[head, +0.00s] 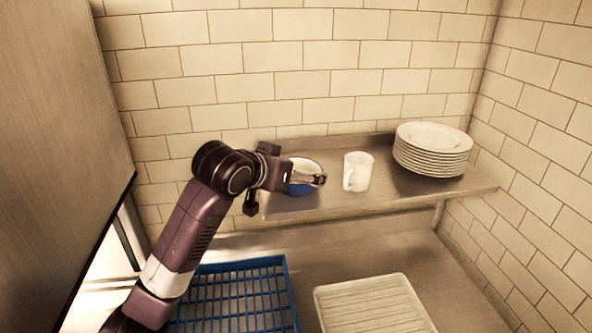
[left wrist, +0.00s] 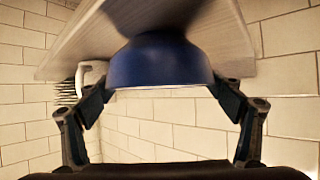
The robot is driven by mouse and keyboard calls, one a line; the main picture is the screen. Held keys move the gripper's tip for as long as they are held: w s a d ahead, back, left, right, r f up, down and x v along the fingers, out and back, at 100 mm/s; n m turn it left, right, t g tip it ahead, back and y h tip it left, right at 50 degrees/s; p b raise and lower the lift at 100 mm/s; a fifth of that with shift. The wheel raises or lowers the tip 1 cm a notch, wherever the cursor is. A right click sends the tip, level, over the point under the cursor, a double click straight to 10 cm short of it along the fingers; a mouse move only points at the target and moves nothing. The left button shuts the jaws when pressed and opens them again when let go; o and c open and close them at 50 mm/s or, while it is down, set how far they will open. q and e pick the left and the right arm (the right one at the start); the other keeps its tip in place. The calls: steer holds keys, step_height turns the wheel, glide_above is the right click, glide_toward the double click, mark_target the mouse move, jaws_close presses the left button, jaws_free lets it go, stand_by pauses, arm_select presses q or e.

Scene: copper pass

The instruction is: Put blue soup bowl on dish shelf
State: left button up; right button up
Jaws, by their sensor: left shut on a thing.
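The blue soup bowl (head: 299,189), blue outside and pale inside, is at the left part of the dish shelf (head: 405,197). My left gripper (head: 312,179) is shut on the bowl, with its fingers at the bowl's sides. In the left wrist view the bowl (left wrist: 158,66) sits between the two fingers, against the shelf board (left wrist: 75,40). The bowl looks upright and at shelf height; I cannot tell whether its base touches the board. My right gripper is not in view.
A white mug (head: 358,172) stands just right of the bowl. A stack of white plates (head: 432,150) is at the shelf's right end. Below are a blue crate (head: 283,290) and a pale ribbed tray (head: 372,306). A tiled wall (head: 300,60) is behind the shelf.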

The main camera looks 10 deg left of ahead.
arm_select(q)
steer(key=o, duration=1.3)
steer(key=shift+f, duration=0.1)
steer(key=shift+s+a+r+b, duration=0.15)
steer(key=shift+s+r+b, duration=0.15)
steer(key=shift+s+b, duration=0.1)
steer(key=b+v, duration=0.4)
steer(key=v, duration=0.7)
